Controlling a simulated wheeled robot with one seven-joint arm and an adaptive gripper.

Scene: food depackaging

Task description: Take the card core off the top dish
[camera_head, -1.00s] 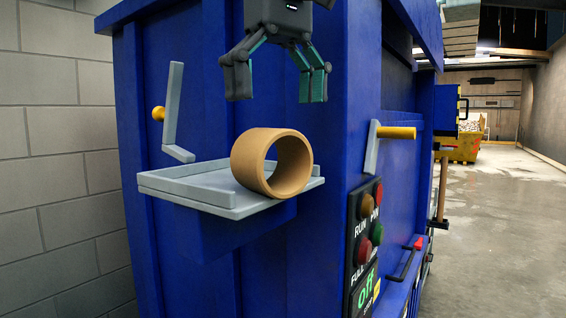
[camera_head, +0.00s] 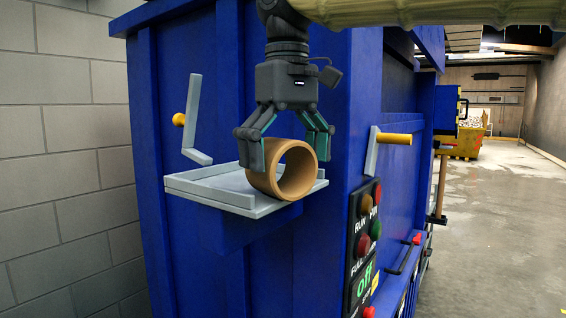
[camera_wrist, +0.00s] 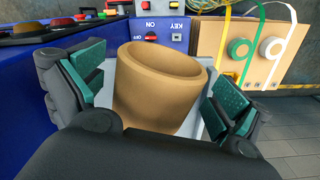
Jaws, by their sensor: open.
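The card core (camera_head: 258,180), a short tan tube, lies on its side on the grey top dish (camera_head: 208,196), its open end facing right and forward in the head view. My gripper (camera_head: 288,156) is open and points down over the core, its fingers at the height of the core's upper part, one on each side. In the wrist view the core (camera_wrist: 158,95) stands between the two green-padded fingers (camera_wrist: 155,108), with gaps showing on both sides. The dish shows only in small parts there.
The dish is fixed to a blue machine (camera_head: 320,235). A grey lever with a yellow knob (camera_head: 193,125) is left of the dish, another (camera_head: 385,140) to the right. A button panel (camera_head: 365,245) is below right. The wrist view shows a cardboard box with tape rolls (camera_wrist: 255,50).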

